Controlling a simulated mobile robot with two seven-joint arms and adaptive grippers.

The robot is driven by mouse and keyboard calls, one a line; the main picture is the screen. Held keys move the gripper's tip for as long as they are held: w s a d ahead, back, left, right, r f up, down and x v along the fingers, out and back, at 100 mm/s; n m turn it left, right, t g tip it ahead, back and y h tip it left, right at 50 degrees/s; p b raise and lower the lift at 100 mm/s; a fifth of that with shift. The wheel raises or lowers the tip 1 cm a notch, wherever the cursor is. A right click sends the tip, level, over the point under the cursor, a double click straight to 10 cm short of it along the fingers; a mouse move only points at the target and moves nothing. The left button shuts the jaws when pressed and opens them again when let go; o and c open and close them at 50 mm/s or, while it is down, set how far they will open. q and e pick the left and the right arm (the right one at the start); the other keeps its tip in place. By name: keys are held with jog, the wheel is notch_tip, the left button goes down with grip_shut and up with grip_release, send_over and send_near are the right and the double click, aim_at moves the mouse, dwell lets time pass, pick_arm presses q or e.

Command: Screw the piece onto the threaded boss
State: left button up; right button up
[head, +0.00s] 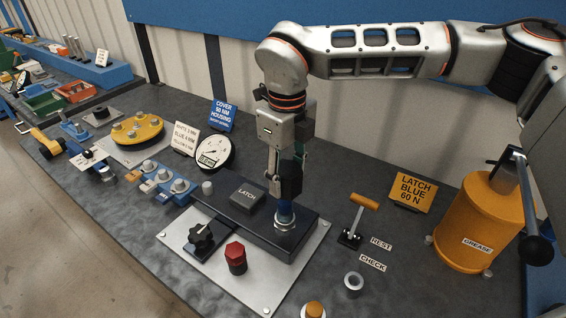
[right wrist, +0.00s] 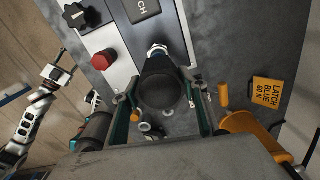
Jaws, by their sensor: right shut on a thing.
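The piece is a black, rounded cylinder (head: 291,178) with a blue band at its lower end; it fills the middle of the right wrist view (right wrist: 160,84). My right gripper (head: 285,185) points down and is shut on the black piece, with a finger on each side. The threaded boss (head: 284,225) is a silver ringed fitting on the right end of the dark block. The piece stands upright over it, and their ends meet or nearly meet; how far any thread is engaged is hidden. In the right wrist view my left arm (right wrist: 38,112) shows at the left; its jaws are too small to read.
The dark block (head: 222,212) sits on a pale plate (head: 250,280) with a black knob (head: 201,236) and a red cap (head: 236,258). An orange-handled tool (head: 362,205), a yellow latch sign (head: 411,188) and an orange grease drum (head: 470,225) stand to the right. A dial gauge (head: 213,153) is behind.

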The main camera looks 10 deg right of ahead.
jog(key=shift+w+a+r+m, duration=0.1)
jog(key=shift+a+m, duration=0.1)
jog(key=shift+m, duration=0.2)
